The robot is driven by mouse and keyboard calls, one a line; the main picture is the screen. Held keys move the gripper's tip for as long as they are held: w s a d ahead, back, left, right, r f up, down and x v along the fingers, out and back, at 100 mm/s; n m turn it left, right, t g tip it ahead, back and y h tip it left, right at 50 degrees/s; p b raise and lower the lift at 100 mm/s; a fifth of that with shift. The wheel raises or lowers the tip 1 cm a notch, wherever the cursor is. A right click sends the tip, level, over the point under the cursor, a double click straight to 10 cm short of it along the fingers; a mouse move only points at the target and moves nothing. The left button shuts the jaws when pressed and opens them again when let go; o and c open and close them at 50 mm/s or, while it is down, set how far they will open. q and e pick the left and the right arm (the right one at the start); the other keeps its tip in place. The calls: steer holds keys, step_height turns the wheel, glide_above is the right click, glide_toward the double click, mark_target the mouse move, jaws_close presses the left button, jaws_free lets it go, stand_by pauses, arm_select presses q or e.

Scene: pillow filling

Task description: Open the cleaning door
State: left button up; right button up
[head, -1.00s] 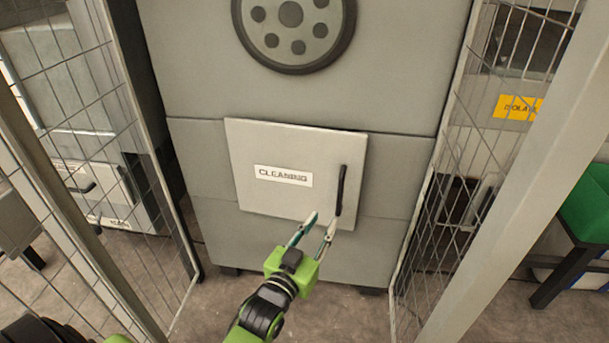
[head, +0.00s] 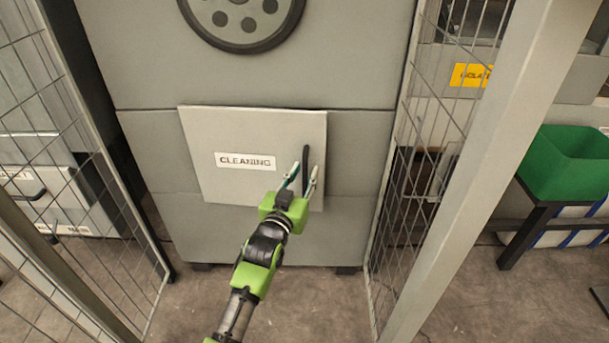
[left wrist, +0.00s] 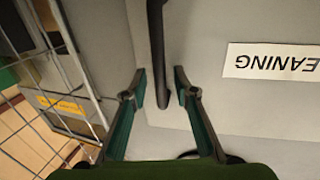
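The cleaning door (head: 225,135) is a light grey panel labelled "CLEANING" on the front of a grey machine. It looks shut. Its black vertical handle (head: 306,160) is near the door's right edge. My left gripper (head: 302,172) is open at the handle's lower part, with one finger on either side in the head view. In the left wrist view, the handle (left wrist: 158,60) comes down between the two open fingers (left wrist: 160,85); I cannot tell whether either finger touches it. My right gripper is in neither view.
Wire mesh fence panels stand on the left (head: 100,180) and right (head: 405,170) of the machine, with a thick grey post (head: 475,170) at right. A green bin (head: 565,165) stands beyond the post. The floor before the machine is clear.

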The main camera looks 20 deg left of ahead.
arm_select(q)
steer(key=shift+w, duration=0.3)
jaws_close()
steer(key=shift+s, duration=0.35)
stand_by(0.4)
